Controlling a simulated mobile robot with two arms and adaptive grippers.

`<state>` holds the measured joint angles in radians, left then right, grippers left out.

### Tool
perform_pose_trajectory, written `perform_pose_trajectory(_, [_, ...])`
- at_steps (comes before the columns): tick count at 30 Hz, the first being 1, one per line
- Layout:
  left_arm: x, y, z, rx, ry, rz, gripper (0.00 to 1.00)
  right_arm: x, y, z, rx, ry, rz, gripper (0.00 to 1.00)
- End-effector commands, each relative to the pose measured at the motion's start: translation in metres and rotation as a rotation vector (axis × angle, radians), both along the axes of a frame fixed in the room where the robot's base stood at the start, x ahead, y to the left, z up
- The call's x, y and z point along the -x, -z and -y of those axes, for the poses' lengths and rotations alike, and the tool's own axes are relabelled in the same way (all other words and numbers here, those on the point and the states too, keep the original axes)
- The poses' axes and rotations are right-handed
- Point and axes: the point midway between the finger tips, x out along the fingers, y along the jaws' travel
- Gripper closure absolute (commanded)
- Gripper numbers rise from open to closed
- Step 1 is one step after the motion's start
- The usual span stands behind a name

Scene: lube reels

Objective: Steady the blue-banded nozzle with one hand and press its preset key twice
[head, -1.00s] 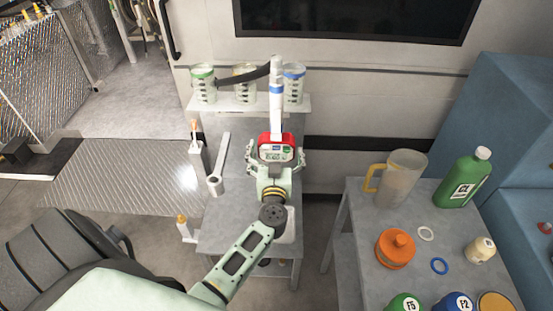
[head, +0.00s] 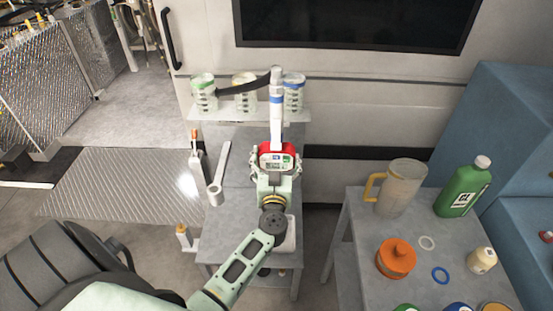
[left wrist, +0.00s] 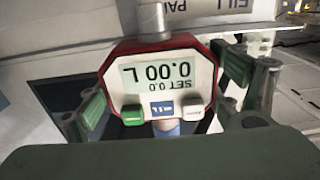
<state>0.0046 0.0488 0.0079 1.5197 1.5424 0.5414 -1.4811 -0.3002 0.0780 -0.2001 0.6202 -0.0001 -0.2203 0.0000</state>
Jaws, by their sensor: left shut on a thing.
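The blue-banded nozzle (head: 276,132) stands roughly upright over the small grey bench, with a pale tube, a blue band and a red-rimmed meter. My left gripper (head: 277,167) is shut around the meter body, one finger on each side. In the left wrist view the meter (left wrist: 155,80) appears upside down. Its display (left wrist: 160,75) reads SET 0.0 and 0.00 L. Below the display are a green key (left wrist: 132,114), a blue key (left wrist: 163,109) and a pale key (left wrist: 192,112); which one is the preset key I cannot tell. My right gripper is not in view.
A shelf (head: 215,115) behind holds several banded jars and a black strap. A grey wrench-like tool (head: 218,175) is left of the nozzle. The right table (head: 352,240) carries a jug (head: 400,190), a green bottle (head: 465,187) and an orange container (head: 396,258).

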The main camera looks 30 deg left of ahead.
Motion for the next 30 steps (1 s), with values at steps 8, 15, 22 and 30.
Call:
perform_pose_trajectory(8, [0.0001, 0.0003, 0.0002, 0.001, 0.0, -0.001, 0.64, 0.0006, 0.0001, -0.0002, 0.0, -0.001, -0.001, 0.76])
perform_pose_trajectory(15, [0.0001, 0.0004, 0.0002, 0.001, 0.0, -0.001, 0.64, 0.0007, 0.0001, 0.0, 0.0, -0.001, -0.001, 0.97])
perform_pose_trajectory(22, [0.0001, 0.0004, 0.0003, 0.001, 0.0, -0.001, 0.64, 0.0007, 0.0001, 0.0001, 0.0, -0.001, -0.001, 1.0])
perform_pose_trajectory(30, [0.0001, 0.0004, 0.0003, 0.001, 0.0, -0.001, 0.64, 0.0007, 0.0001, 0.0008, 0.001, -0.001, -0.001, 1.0])
